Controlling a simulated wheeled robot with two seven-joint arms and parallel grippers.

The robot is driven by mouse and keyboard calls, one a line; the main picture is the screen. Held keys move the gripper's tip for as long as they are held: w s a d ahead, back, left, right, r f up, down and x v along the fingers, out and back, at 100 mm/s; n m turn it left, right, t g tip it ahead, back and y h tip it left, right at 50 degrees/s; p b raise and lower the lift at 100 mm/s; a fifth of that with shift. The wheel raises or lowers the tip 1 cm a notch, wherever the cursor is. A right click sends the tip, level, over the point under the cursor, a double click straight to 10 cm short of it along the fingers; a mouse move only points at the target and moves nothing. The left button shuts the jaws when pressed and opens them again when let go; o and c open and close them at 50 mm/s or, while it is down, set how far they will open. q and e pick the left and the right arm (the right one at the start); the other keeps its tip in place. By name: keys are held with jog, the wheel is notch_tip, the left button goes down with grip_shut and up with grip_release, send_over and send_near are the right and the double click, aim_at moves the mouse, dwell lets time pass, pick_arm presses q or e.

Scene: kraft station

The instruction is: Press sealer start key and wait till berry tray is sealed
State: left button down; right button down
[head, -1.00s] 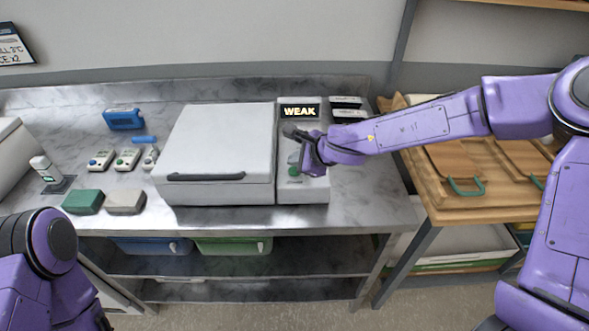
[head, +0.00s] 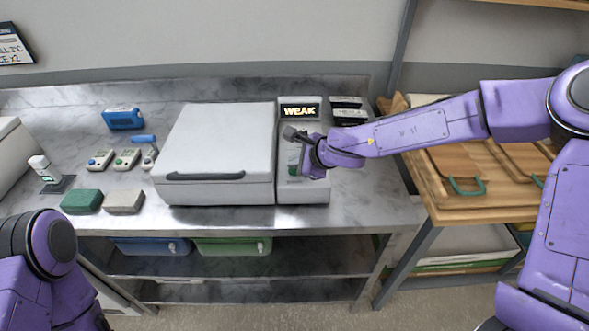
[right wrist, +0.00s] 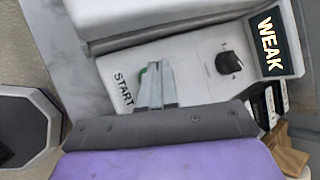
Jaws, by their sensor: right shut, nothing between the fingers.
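The sealer (head: 215,150) stands on the steel counter with its white lid down. Its control panel (head: 303,195) on the right has a lit display (head: 299,111) reading WEAK. My right gripper (head: 293,168) is shut and empty, fingers pointing down over the panel. In the right wrist view its fingertips (right wrist: 155,72) are beside the START label (right wrist: 124,89). Only a sliver of the green start key (right wrist: 143,77) shows behind them; I cannot tell whether they touch it. The berry tray is not visible. My left gripper is out of view.
A dark knob (right wrist: 229,63) is on the panel near the display. Left of the sealer are small devices (head: 127,159), a green block (head: 82,202) and a grey block (head: 124,202). A wooden bench with boards (head: 465,165) stands at right.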

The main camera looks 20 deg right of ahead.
jog(key=shift+f, duration=0.4)
jog(key=shift+r, duration=0.1)
dwell(0.4)
jog(key=shift+r+p, duration=0.75)
jog(key=shift+r, duration=0.05)
notch_tip(320, 180, up, 5)
jog(key=p, duration=0.5)
jog(key=shift+r+p, duration=0.1)
jog(key=shift+p, duration=0.2)
